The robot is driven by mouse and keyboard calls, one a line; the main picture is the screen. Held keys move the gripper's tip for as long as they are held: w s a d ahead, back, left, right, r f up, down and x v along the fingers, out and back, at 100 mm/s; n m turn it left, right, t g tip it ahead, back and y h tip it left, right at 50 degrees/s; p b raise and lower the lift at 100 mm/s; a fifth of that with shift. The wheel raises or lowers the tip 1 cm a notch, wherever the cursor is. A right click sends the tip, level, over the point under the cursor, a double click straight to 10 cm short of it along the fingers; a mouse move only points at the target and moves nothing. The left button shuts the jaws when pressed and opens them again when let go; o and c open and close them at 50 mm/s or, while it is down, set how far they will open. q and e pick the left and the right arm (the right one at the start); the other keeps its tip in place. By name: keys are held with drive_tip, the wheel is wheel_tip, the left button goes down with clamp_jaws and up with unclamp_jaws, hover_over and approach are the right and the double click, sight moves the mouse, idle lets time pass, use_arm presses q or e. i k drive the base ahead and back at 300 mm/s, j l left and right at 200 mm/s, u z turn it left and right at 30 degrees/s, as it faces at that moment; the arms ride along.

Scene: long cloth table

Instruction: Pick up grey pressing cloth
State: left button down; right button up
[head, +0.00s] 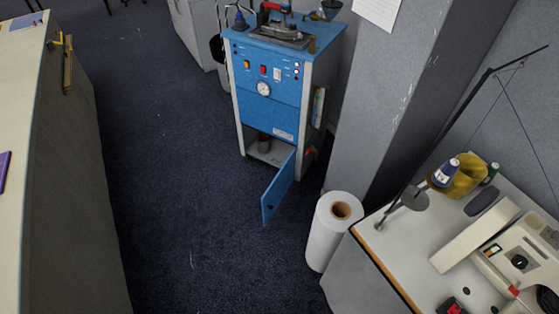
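I cannot make out a grey pressing cloth in the head view. A long table (62,150) with a pale top runs along the left side, and only part of its top shows. A flat purple item (4,168) lies at the left picture edge on that top. A blue ironing station (268,80) stands at the upper middle, with an iron (285,28) on a dark rest on top. Neither of my grippers shows.
The station's lower blue door (278,190) hangs open. A white roll (329,232) stands upright beside a sewing table (407,254) at the right. A grey pillar (388,110) rises behind the roll. Dark carpet (170,170) is clear between the long table and station.

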sight(280, 155)
drive_tip(key=i+j+z, duration=0.9)
drive_tip(key=j, duration=0.15)
drive_tip(key=i+j+z, duration=0.1)
drive_tip(key=j+z, duration=0.15)
drive_tip(key=i+j+z, duration=0.2)
drive_tip(key=j, duration=0.25)
drive_tip(key=j+z, duration=0.25)
drive_tip(key=j, duration=0.15)
